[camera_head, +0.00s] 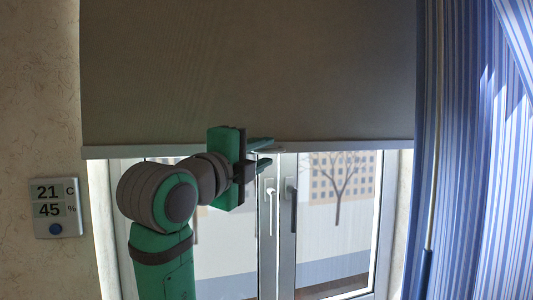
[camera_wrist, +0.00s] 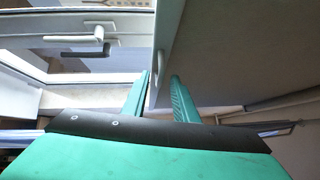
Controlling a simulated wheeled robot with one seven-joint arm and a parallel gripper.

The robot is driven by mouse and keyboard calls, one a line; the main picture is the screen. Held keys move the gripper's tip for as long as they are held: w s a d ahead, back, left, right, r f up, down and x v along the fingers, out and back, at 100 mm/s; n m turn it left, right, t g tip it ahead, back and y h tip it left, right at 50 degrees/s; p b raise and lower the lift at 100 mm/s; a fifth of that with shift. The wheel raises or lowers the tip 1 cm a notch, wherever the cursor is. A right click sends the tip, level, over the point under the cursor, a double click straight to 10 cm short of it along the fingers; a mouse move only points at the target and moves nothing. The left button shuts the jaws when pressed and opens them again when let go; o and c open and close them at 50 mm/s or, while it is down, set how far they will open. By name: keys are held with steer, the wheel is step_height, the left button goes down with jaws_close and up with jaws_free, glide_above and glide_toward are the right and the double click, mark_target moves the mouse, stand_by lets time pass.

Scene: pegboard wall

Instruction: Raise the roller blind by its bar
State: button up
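The roller blind (camera_head: 250,70) is a grey-brown sheet covering the upper part of the window. Its pale bottom bar (camera_head: 350,146) runs across the window, and the bar's edge also shows in the wrist view (camera_wrist: 166,35). My gripper (camera_head: 263,155) is at the middle of the bar, with one green finger at bar height and the other below it. In the wrist view the two fingers (camera_wrist: 161,78) are apart, with the bar's edge showing between them. I cannot tell whether either finger touches it. A small pale tab (camera_wrist: 160,62) sits on the bar near the fingertips.
Below the blind is a white-framed window with a light handle (camera_head: 269,205) and a dark handle (camera_head: 290,192). A blue striped curtain (camera_head: 470,150) hangs at the right. A thermometer display (camera_head: 56,208) is on the left wall.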

steer(key=shift+w+d, duration=0.25)
steer(key=shift+w, duration=0.1)
steer(key=shift+c, duration=0.2)
steer(key=shift+d, duration=0.1)
jaws_close()
steer(key=shift+w, duration=0.1)
stand_by(0.9)
